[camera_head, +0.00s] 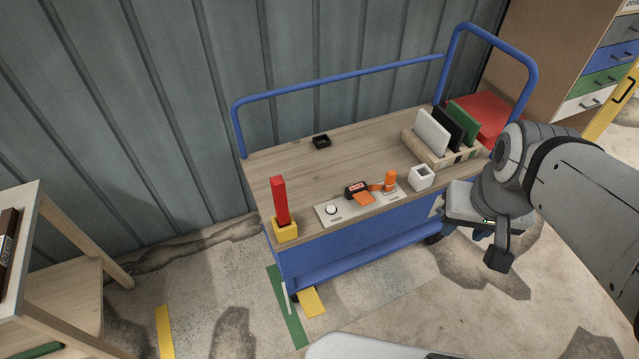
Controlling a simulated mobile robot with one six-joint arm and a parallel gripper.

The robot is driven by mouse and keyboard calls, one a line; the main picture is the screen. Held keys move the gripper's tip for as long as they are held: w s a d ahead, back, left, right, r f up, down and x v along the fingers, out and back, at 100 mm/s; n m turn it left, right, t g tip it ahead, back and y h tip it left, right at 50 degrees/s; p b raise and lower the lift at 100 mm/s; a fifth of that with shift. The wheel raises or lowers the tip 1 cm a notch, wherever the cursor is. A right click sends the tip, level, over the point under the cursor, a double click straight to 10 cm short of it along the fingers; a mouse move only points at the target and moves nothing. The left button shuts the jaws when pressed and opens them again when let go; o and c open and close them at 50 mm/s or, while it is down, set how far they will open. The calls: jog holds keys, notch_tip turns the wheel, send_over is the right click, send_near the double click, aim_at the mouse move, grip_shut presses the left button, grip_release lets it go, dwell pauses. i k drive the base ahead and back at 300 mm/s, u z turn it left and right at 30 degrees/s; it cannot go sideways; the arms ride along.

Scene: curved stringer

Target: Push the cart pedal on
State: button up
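The blue cart (350,245) with a wooden top stands against the corrugated wall. A yellow piece (311,301) sticks out low at the cart's front left corner, near the floor, and looks like the pedal. I cannot tell its on or off position from here. My gripper (490,248) is at the right, in front of the cart's right end and well apart from the yellow piece. One dark finger shows, and the rest is hidden by the wrist, so its opening is unclear. I see nothing held in it.
On the cart top are a red bar in a yellow holder (284,230), a control panel (345,206), a white square cup (421,177), a small black tray (321,142) and a rack of panels (440,152). A wooden table (75,270) stands left. The floor before the cart is open.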

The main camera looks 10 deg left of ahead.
aim_at(310, 301)
jog(key=u, duration=2.6)
jog(key=k, duration=1.1)
jog(key=z, duration=0.9)
jog(key=i, duration=1)
jog(key=u, duration=0.3)
jog(key=k, duration=0.2)
jog(key=z, duration=0.05)
